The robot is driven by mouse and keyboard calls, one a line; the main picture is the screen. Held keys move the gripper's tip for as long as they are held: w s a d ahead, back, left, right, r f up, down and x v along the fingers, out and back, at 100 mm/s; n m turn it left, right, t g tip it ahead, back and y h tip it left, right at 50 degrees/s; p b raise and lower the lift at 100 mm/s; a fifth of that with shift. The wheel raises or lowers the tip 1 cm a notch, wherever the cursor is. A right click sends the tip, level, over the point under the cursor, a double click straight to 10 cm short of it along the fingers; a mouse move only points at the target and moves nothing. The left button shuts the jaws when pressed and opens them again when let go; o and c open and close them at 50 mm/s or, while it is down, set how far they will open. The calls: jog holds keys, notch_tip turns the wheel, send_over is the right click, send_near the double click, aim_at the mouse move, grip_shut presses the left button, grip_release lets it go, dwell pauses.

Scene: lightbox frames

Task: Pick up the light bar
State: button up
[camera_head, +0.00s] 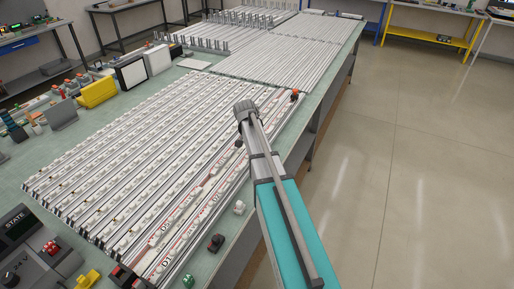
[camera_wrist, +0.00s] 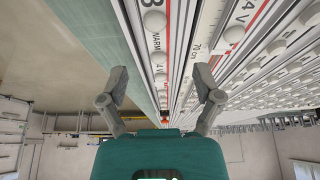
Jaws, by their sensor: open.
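Many long light bars (camera_head: 130,160) lie side by side on the green bench, white with round lenses in silvery channels. A few bars near the right edge carry red stripes and printed labels (camera_head: 190,205). In the wrist view a labelled bar (camera_wrist: 157,62) reading "WARM" runs close to the open jaws, and another with "70 cm" (camera_wrist: 204,28) lies beside it. My gripper (camera_wrist: 162,84) is open with nothing visible between its fingers. In the head view my gripper (camera_head: 243,108) is over the right edge of the bars; its fingertips are largely hidden there, and its height above them is unclear.
Small loose parts, including a black one (camera_head: 216,242) and a white one (camera_head: 239,207), lie along the bench's right edge. A yellow box (camera_head: 97,92) and a control box marked STATE (camera_head: 25,225) stand on the left. The floor (camera_head: 420,150) to the right is clear.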

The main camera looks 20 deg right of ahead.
jog(key=shift+b+x, duration=2.2)
jog(key=shift+x, duration=0.25)
jog(key=shift+s, duration=0.2)
grip_shut()
